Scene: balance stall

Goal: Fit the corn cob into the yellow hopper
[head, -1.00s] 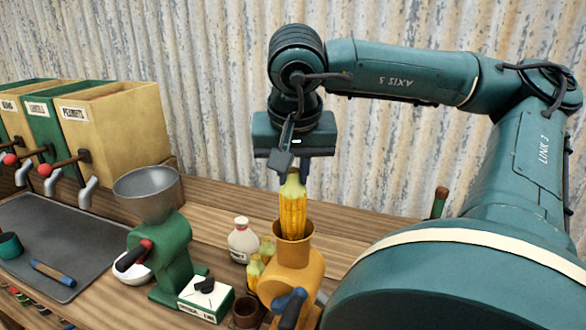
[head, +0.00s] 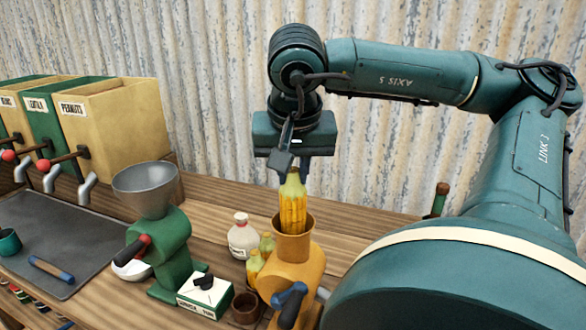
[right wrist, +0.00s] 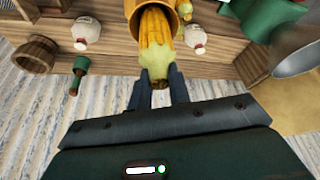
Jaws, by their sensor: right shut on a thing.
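The corn cob (head: 293,203) is yellow with a pale green top and stands upright, its lower part inside the mouth of the yellow hopper (head: 293,244). The hopper's rim hides the cob's bottom end. My right gripper (head: 294,168) is above the hopper, pointing down, shut on the cob's green top. In the right wrist view the gripper's fingers (right wrist: 160,76) sit on either side of the cob's pale end (right wrist: 157,62), and the cob (right wrist: 156,32) reaches into the hopper (right wrist: 133,8). My left gripper is not in view.
A green grinder with a grey bowl (head: 146,190) stands to the left. A white bottle (head: 242,238), other corn cobs (head: 255,266), a green-and-white box (head: 205,294) and a brown cup (head: 245,308) crowd the hopper's left side. Bins (head: 110,118) stand at the back left.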

